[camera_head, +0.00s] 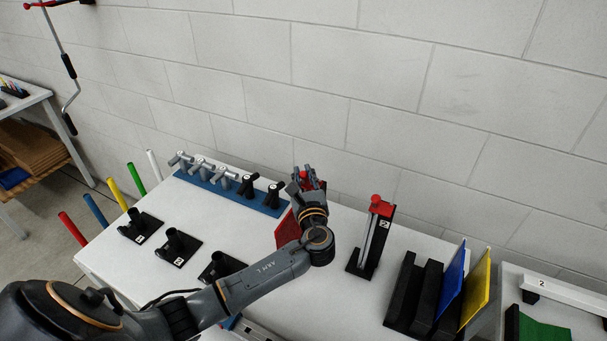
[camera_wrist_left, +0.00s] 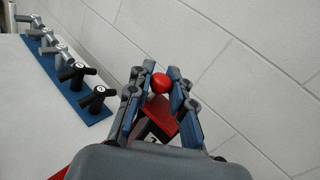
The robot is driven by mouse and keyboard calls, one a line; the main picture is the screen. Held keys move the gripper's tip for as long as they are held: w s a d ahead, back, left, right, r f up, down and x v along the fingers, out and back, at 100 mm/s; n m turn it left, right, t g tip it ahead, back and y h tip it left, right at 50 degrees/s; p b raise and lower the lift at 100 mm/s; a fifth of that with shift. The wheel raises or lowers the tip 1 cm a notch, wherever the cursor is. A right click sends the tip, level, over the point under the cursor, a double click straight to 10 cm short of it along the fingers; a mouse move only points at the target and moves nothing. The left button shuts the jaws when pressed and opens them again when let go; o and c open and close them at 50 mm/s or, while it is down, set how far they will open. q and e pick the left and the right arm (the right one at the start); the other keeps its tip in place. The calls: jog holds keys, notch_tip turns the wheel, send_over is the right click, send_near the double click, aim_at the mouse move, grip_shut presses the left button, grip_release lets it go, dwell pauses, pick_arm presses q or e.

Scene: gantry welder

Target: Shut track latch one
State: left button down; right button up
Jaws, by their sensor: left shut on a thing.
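My left gripper (camera_head: 308,180) is over the back of the white table, by the wall. In the left wrist view its fingers (camera_wrist_left: 156,88) are closed around a red ball knob (camera_wrist_left: 161,83). The knob tops a red lever (camera_wrist_left: 160,113) on a dark post with a white label, which I take to be track latch one; its lower part is hidden by the gripper. In the head view the hand and forearm cover most of this latch. My right gripper is not in view.
A similar latch marked 2 (camera_head: 372,237), with a red top, stands to the right. A blue rack (camera_head: 232,193) with several grey and black handles lies to the left. A red panel (camera_head: 287,231) is beside my wrist. Black holders (camera_head: 414,290) with blue and yellow panels stand at right.

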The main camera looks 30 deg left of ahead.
pick_arm(q)
jog(key=shift+f, duration=0.1)
jog(key=c, duration=1.2)
grip_release()
jog(key=shift+s+d, duration=0.1)
jog(key=v, duration=1.2)
